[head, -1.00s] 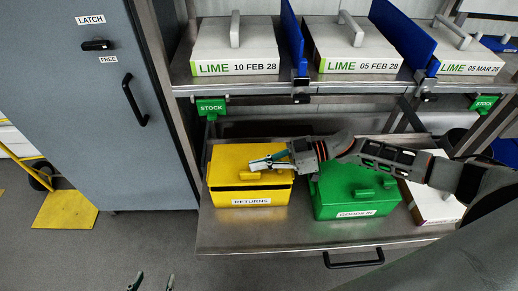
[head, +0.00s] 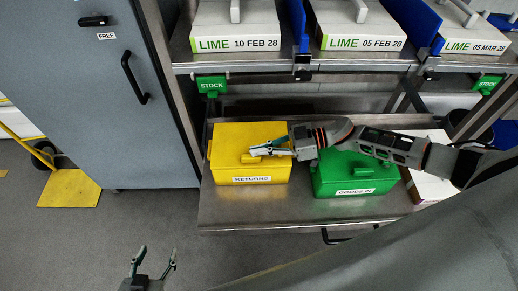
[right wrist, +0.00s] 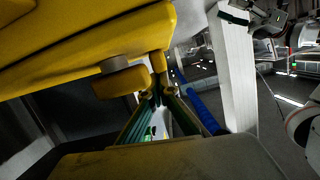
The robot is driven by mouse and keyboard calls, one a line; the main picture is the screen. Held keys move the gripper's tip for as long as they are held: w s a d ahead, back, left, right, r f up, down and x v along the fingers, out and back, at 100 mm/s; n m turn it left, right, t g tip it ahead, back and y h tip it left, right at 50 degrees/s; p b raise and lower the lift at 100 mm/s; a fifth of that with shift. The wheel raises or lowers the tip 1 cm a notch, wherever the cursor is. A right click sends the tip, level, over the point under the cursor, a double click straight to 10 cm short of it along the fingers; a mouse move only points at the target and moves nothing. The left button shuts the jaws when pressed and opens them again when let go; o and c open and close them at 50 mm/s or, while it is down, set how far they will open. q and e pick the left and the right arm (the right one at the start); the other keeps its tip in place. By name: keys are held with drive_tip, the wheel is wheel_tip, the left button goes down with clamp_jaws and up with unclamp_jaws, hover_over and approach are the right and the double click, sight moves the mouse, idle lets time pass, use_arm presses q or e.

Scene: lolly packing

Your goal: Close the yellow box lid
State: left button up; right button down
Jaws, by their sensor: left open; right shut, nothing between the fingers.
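The yellow box (head: 252,180), labelled RETURNS, stands on the steel bench. Its lid (head: 235,135) appears to lie down flat on it; I cannot tell if it is fully seated. My right gripper (head: 268,153) is shut and empty, at the yellow tab on the lid's top. In the right wrist view the shut fingers (right wrist: 158,98) are right beside the yellow tab (right wrist: 122,82); whether they touch is unclear. My left gripper (head: 153,262) is open and empty, low in front of the bench and away from the box.
A green GOODS IN box (head: 355,182) stands right of the yellow box, under my right arm. A white box (head: 428,185) is further right. The shelf above holds several LIME boxes (head: 238,25). A grey cabinet (head: 90,120) stands left. Bare steel bench (head: 245,212) lies in front.

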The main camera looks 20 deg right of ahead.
wheel_tip(320, 180, up, 10)
idle(0.5)
drive_tip(key=s+a+f+m+t, duration=0.2)
drive_tip(key=a+m+t, duration=0.2)
drive_tip(key=a+t, duration=0.35)
drive_tip(key=s+d+f+m+h, duration=0.1)
drive_tip(key=s+d+f+h, duration=0.3)
drive_tip(key=s+f, duration=0.1)
drive_tip(key=s+d+f+m+h+p, duration=0.1)
drive_tip(key=s+d+f+m+h, duration=0.1)
drive_tip(key=s+d+f+h, duration=0.2)
drive_tip(key=s+d+f+m+g+h+p, duration=0.1)
drive_tip(key=s+d+f+m+h, duration=0.1)
drive_tip(key=s+f, duration=0.5)
drive_tip(key=shift+s+d+f+h, duration=0.2)
drive_tip(key=shift+d+f+h, duration=0.3)
drive_tip(key=shift+f, duration=0.25)
drive_tip(key=shift+s+d+f+h, duration=0.15)
drive_tip(key=shift+d+f+h, duration=0.3)
drive_tip(key=shift+f, duration=0.25)
